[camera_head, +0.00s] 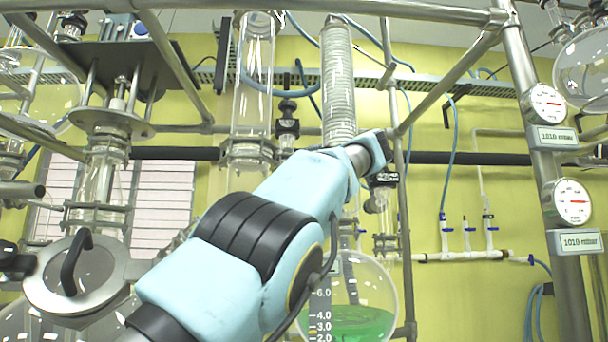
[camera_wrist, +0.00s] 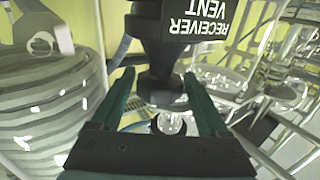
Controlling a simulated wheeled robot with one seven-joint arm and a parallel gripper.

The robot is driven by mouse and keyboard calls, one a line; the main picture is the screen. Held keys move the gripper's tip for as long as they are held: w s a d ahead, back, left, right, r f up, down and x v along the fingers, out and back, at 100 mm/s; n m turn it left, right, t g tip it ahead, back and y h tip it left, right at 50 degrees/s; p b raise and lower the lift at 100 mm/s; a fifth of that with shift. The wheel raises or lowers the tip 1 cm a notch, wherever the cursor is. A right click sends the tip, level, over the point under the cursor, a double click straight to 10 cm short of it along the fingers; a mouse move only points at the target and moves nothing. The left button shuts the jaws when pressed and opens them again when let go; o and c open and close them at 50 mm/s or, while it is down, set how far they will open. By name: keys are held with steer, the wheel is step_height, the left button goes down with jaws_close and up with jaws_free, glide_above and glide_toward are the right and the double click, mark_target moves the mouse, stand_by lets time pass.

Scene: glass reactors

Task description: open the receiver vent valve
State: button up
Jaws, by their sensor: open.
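The receiver vent valve (camera_wrist: 165,82) is a black body with a black label reading "RECEIVER VENT", upside down at the top of the wrist view. Its narrower black part tapers down between my fingers. My gripper (camera_wrist: 159,76) is open, with one dark green finger on each side of this part. I cannot tell whether either finger touches it. In the head view my blue arm reaches up toward the glassware, and I cannot make out the fingers or the valve clearly there.
A coiled glass condenser (camera_head: 338,85) stands behind my arm. A round receiver flask (camera_head: 372,285) with green liquid is below. Steel frame tubes surround the area; a post at right carries two gauges (camera_head: 547,104) (camera_head: 572,201). Ribbed glass (camera_wrist: 50,110) is close at left in the wrist view.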

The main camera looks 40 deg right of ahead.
steer(key=s+b, duration=0.2)
steer(key=s, duration=0.6)
steer(key=shift+a, duration=0.45)
